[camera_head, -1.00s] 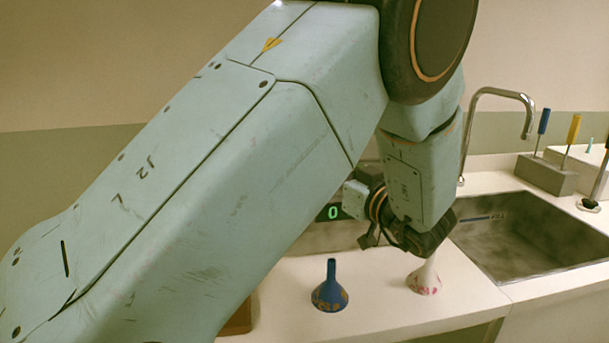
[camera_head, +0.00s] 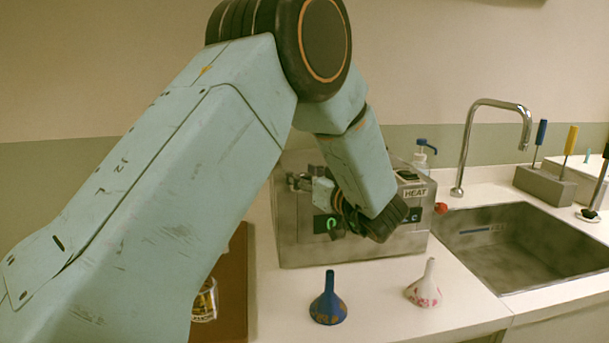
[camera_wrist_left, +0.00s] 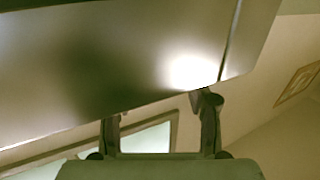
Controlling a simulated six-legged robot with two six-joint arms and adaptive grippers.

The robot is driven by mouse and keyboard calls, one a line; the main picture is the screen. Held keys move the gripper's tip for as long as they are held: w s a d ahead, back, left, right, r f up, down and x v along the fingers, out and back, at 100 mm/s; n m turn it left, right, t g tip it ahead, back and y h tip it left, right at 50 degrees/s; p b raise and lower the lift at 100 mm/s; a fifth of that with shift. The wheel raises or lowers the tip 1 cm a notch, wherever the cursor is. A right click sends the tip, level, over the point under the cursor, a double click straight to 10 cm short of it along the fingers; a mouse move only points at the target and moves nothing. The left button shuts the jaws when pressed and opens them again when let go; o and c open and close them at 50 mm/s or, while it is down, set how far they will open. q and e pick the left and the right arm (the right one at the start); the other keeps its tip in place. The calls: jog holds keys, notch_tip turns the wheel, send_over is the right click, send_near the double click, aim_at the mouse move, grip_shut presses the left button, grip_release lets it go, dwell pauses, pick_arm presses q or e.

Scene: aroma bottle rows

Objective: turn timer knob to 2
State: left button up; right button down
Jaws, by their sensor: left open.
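A metal box (camera_head: 300,250) stands on the counter, with a green 0 on a small dark display (camera_head: 331,224) on its front. A HEAT label (camera_head: 414,192) is at its upper right. My left gripper (camera_head: 350,220) is in front of the box face, just right of the display. I cannot make out the timer knob; my wrist and gripper cover part of the face. In the left wrist view the two fingers (camera_wrist_left: 160,118) stand apart with nothing between them, and a shiny metal surface (camera_wrist_left: 100,60) fills the top. My right gripper is not in view.
A blue funnel (camera_head: 328,308) and a white patterned funnel (camera_head: 425,292) stand before the box. A sink (camera_head: 520,245) with a tall faucet (camera_head: 465,150) is at the right. A jar (camera_head: 205,302) is at lower left, partly behind my arm. A pump bottle (camera_head: 421,155) stands behind the box.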

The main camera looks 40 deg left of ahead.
pick_arm(q)
jog(key=c, duration=0.3)
grip_shut()
dwell(0.3)
